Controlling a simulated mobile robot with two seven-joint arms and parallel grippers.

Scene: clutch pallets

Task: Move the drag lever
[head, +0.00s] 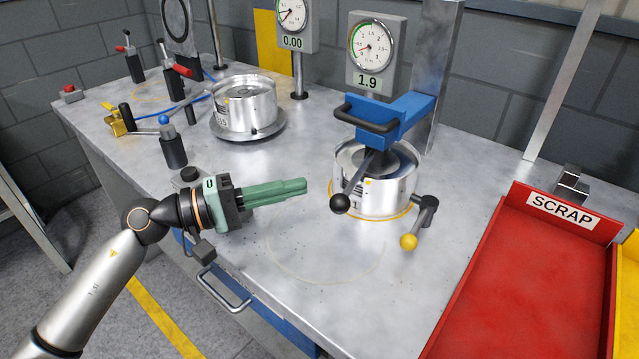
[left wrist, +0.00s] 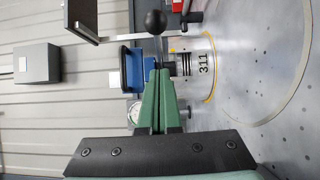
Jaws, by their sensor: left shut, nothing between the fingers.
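A metal clutch drum (head: 375,185) sits under a blue bracket (head: 400,118) on the bench. A lever with a black ball knob (head: 340,204) slants down toward the front left from above the drum. Another lever, with a yellow knob (head: 408,241), stands at the drum's right front; I cannot tell which is the drag lever. My left gripper (head: 305,186), with green fingers, is shut and empty, left of the black knob and apart from it. In the left wrist view, the fingertips (left wrist: 159,73) point toward the black-knob lever (left wrist: 155,22) and the drum (left wrist: 203,62). My right gripper is not visible.
A gauge reading 1.9 (head: 375,50) stands behind the drum. A second drum (head: 245,108) and several small toggle levers are on the left. A red SCRAP tray (head: 535,285) is at the right. The bench front is clear.

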